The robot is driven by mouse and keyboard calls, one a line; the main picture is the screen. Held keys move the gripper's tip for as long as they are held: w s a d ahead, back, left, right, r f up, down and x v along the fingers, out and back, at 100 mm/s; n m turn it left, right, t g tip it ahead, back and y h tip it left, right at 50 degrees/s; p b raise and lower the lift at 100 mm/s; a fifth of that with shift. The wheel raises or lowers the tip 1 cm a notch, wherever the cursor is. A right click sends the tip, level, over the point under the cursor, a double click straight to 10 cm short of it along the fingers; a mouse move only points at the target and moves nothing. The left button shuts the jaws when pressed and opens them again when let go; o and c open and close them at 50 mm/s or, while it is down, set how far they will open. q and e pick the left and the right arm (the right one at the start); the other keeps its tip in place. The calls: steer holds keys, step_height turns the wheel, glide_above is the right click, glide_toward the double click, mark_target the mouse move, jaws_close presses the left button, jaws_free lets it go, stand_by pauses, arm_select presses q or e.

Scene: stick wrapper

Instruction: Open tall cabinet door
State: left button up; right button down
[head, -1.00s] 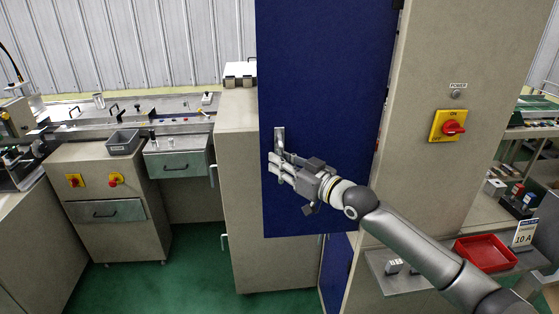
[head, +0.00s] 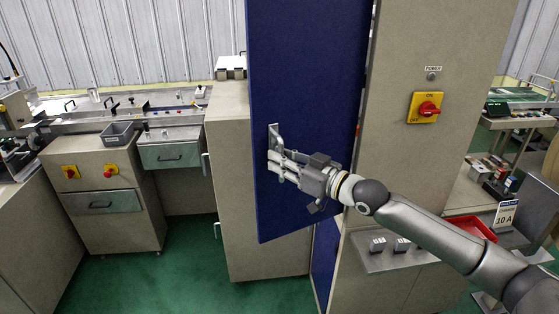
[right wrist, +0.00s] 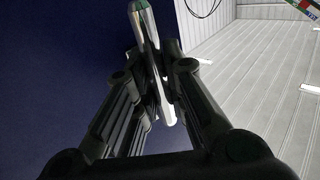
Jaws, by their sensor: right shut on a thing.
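The tall blue cabinet door (head: 310,90) stands in the middle of the head view, swung partly open, its right edge by the beige cabinet (head: 425,160). A metal handle (head: 274,137) sits near the door's left edge. My right gripper (head: 280,165) is shut on this handle. In the right wrist view, the gripper's dark fingers (right wrist: 160,95) close around the shiny handle (right wrist: 148,30), with the blue door surface to the left. The fingers hide part of the handle. My left gripper is not in view.
A yellow and red power switch (head: 426,108) is on the cabinet's front. A small shelf with buttons (head: 385,262) and a red tray (head: 470,227) lie below my right arm. A beige cabinet body (head: 230,190) stands left of the door. Green floor (head: 190,270) is clear at lower left.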

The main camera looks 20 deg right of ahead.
steer(key=shift+s+r, duration=0.1)
steer(key=shift+s, duration=0.05)
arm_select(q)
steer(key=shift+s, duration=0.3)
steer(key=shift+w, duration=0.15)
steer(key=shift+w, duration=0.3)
arm_select(e)
steer(key=c, duration=1.5)
jaws_free()
steer(key=shift+d, duration=0.1)
steer(key=shift+o, duration=0.2)
